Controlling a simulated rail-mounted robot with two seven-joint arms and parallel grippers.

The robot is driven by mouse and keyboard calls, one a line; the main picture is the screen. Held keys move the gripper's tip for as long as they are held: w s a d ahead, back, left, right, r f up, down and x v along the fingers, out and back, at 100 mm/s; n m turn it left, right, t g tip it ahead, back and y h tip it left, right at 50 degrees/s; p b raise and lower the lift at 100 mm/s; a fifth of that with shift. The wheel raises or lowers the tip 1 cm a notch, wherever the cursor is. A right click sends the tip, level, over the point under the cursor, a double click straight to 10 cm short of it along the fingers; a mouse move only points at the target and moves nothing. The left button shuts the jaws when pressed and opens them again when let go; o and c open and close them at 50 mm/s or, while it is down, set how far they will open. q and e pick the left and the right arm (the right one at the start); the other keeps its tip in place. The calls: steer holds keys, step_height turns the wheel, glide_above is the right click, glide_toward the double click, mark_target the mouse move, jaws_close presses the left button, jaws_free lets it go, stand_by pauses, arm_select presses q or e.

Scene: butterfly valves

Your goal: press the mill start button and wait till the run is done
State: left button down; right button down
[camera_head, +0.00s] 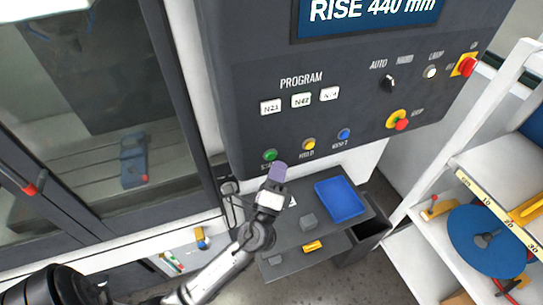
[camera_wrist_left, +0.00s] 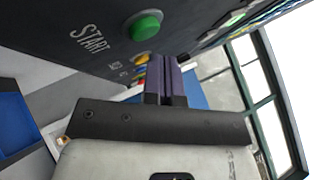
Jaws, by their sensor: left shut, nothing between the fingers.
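The green start button (camera_head: 270,155) is at the lower left of the dark control panel (camera_head: 250,85). In the left wrist view the green button (camera_wrist_left: 146,26) stands out from the panel beside the word START. My left gripper (camera_head: 278,171) is shut and empty, its purple fingers just below and right of the button in the head view. In the left wrist view the shut fingers (camera_wrist_left: 161,75) are below the button, with a visible gap. The panel display (camera_head: 370,10) reads RISE 440 mm. My right gripper is not in view.
A yellow button (camera_head: 309,144), a blue button (camera_head: 344,134) and a red stop button (camera_head: 401,125) sit along the same panel. Below is a dark shelf with a blue tray (camera_head: 340,199). A glazed machine door (camera_head: 90,110) is at left, white shelving (camera_head: 500,165) at right.

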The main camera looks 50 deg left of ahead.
arm_select(q)
steer(key=shift+w+a, duration=0.1)
steer(key=shift+a, duration=0.1)
stand_by(0.4)
steer(key=shift+w+a, duration=0.1)
steer(key=shift+a, duration=0.1)
stand_by(0.4)
